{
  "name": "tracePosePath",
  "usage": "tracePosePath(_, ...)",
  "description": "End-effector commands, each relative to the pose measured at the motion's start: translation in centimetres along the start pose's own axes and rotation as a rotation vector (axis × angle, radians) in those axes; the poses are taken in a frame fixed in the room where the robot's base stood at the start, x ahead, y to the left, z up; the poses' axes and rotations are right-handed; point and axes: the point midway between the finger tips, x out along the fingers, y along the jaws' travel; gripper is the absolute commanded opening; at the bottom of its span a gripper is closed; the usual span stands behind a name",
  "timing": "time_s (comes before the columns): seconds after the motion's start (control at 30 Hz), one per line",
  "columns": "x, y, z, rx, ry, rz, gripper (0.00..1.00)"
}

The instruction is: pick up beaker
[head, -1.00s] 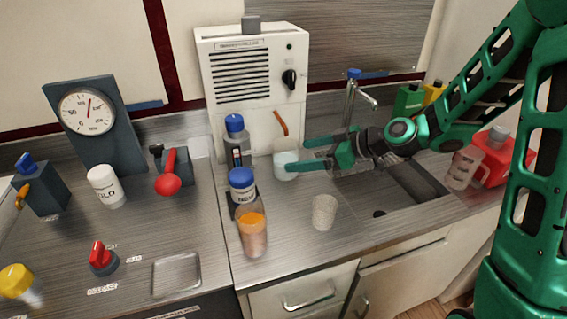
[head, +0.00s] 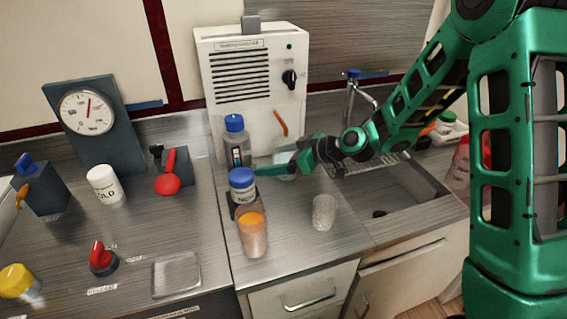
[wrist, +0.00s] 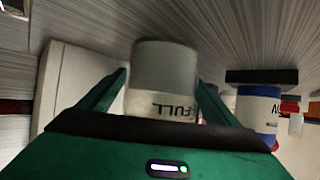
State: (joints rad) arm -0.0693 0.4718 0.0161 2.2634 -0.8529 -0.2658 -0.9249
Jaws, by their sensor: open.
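A pale beaker (head: 283,150) stands under the white dispenser, partly hidden behind my gripper. In the wrist view the beaker (wrist: 163,72) is a grey-white cylinder with the word FULL, upside down in that picture. My gripper (wrist: 163,100) is open, with one finger on each side of the beaker. Whether the fingers touch it cannot be told. In the head view my gripper (head: 268,162) reaches in from the right at beaker height. A second clear beaker (head: 324,212) stands on the counter in front.
The white dispenser (head: 252,80) rises behind the beaker. Blue-capped bottles (head: 242,187) and a jar with orange contents (head: 252,232) stand close on the left. A sink (head: 385,190) lies to the right. The counter's front right part is clear.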

Motion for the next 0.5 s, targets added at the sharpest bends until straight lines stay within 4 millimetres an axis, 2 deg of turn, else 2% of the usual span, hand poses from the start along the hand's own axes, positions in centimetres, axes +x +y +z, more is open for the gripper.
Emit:
tracePosePath(0.13, -0.05, 0.03, 0.0, 0.0, 0.0, 0.001, 0.84)
tracePosePath(0.3, -0.07, 0.04, 0.0, 0.0, 0.0, 0.001, 0.44)
tracePosePath(0.37, -0.07, 0.04, 0.0, 0.0, 0.0, 0.001, 0.33)
tracePosePath(0.5, -0.08, 0.04, -0.05, 0.0, 0.001, 0.001, 0.33)
